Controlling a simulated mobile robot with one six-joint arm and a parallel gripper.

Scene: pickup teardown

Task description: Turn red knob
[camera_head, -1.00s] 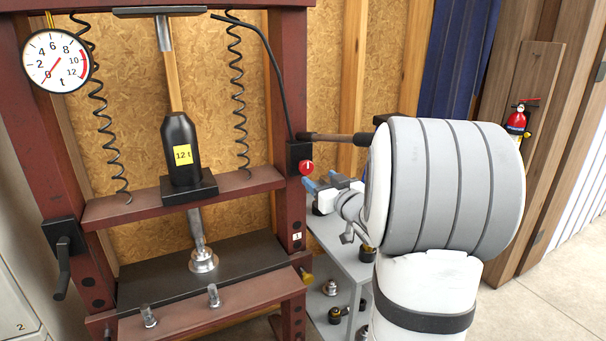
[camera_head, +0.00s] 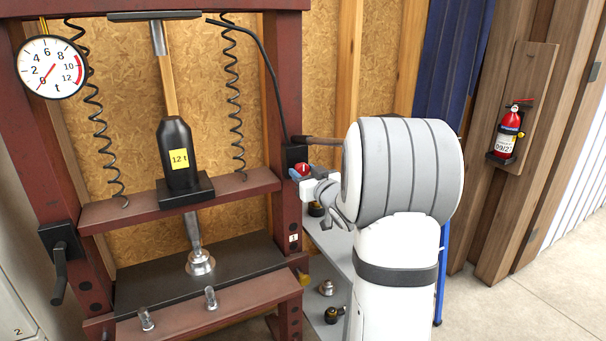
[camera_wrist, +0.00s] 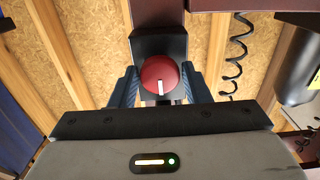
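The red knob (camera_head: 303,168) sits on a black box (camera_head: 296,152) on the right post of the press. In the wrist view the round red knob (camera_wrist: 160,83) faces me, and its white pointer line stands near vertical at the lower part. My gripper (camera_head: 302,170) is at the knob. In the wrist view the blue fingers of my gripper (camera_wrist: 160,88) stand one on each side of the knob, open, with narrow gaps seeming to show. Whether either finger touches it is hard to tell. In the head view the fingers partly cover the knob.
The dark red press frame (camera_head: 290,60) holds a black 12 t jack (camera_head: 178,140) and a round gauge (camera_head: 51,67) with its needle near 0. A grey shelf (camera_head: 333,245) with small parts stands below my arm.

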